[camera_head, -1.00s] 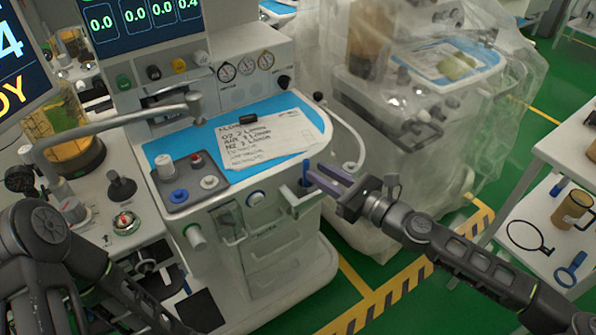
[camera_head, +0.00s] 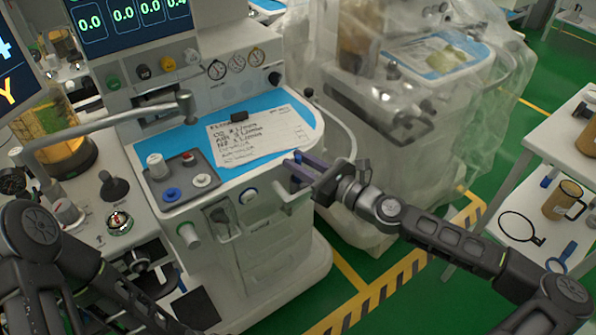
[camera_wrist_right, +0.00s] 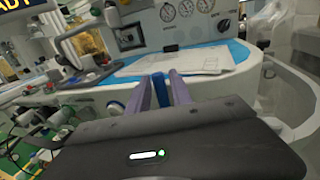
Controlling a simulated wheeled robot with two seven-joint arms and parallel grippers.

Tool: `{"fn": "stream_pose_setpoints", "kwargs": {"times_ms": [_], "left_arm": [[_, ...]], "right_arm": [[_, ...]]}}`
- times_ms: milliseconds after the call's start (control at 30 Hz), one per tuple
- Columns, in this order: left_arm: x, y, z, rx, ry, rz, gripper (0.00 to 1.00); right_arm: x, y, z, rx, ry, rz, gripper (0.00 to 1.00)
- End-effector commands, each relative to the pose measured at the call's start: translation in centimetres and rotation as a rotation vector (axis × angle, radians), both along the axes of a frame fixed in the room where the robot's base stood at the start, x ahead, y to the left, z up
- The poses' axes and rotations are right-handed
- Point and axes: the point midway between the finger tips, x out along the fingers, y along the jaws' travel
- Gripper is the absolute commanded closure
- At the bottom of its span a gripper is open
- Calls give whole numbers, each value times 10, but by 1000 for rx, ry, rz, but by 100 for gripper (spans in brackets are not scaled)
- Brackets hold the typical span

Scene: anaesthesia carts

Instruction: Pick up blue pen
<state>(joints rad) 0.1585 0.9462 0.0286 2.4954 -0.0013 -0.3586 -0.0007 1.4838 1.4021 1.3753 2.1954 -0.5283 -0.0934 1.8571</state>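The blue pen (camera_head: 298,158) stands upright at the front edge of the anaesthesia cart, by a small clear holder (camera_head: 290,192). My right gripper (camera_head: 296,162) reaches it from the right, with its purple fingers on either side of the pen. The fingers look apart, about as far as before. In the right wrist view, the pen (camera_wrist_right: 159,91) shows between the two fingers (camera_wrist_right: 161,85), close to both; contact is hard to tell. The pen's lower part is hidden. My left arm is at the lower left; its gripper is out of view.
A paper sheet (camera_head: 258,137) lies on the cart's blue top, left of the pen. A grey tray with knobs (camera_head: 182,180) is farther left. A plastic-covered cart (camera_head: 400,110) stands behind. A white shelf (camera_head: 530,190) with a brown mug (camera_head: 562,200) is at the right.

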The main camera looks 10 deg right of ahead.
Motion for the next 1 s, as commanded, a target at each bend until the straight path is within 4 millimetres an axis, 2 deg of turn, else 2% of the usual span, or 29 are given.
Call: {"fn": "stream_pose_setpoints", "kwargs": {"times_ms": [100, 233, 833, 1000], "left_arm": [[0, 0, 3, 0, 0, 0, 59], [0, 0, 4, 0, 0, 0, 59], [0, 0, 4, 0, 0, 0, 59], [0, 0, 4, 0, 0, 0, 59]], "right_arm": [[15, 13, 1, -1, 0, 4, 74], [24, 19, 1, -2, -1, 1, 74], [25, 19, 0, 0, 0, 0, 74], [25, 19, 0, 0, 0, 0, 87]]}}
